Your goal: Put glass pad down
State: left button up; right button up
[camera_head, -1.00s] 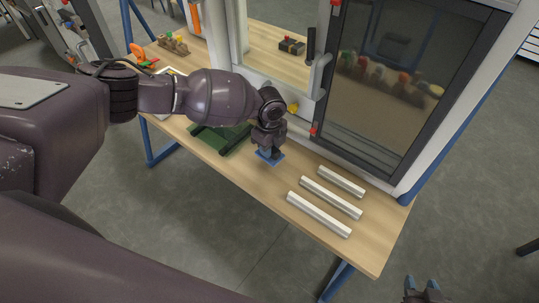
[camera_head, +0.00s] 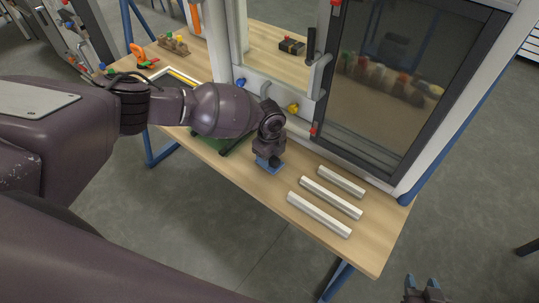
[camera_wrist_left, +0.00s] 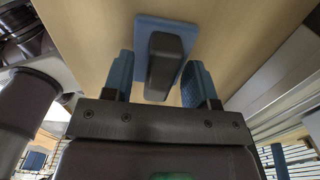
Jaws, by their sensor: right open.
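The glass pad (camera_head: 270,169) has a flat blue plate and a dark grey block handle. In the head view it appears to rest flat on the wooden table, left of the white bars. In the left wrist view the pad (camera_wrist_left: 163,68) sits between the fingers, with a visible gap beside the handle on the left; on the right the finger and handle overlap. My left gripper (camera_head: 268,158) is around the handle with its fingers apart; it also shows in the wrist view (camera_wrist_left: 160,82). My right gripper (camera_head: 423,284) is open and empty at the bottom right, off the table.
Several white bars (camera_head: 331,198) lie on the table to the right. The upright container frame (camera_head: 365,149) with a dark glass panel (camera_head: 390,85) stands behind. A green object (camera_head: 217,141) lies partly hidden behind my left arm. The table's front edge is close to the pad.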

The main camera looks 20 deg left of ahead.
jog(key=shift+s+f, duration=0.1)
pick_arm(q)
jog(key=shift+f, duration=0.2)
jog(key=r, duration=0.9)
jog(key=shift+w+d+r, duration=0.2)
jog(key=shift+d+r, duration=0.1)
jog(key=shift+r, duration=0.65)
pick_arm(e)
jog(key=shift+f, duration=0.15)
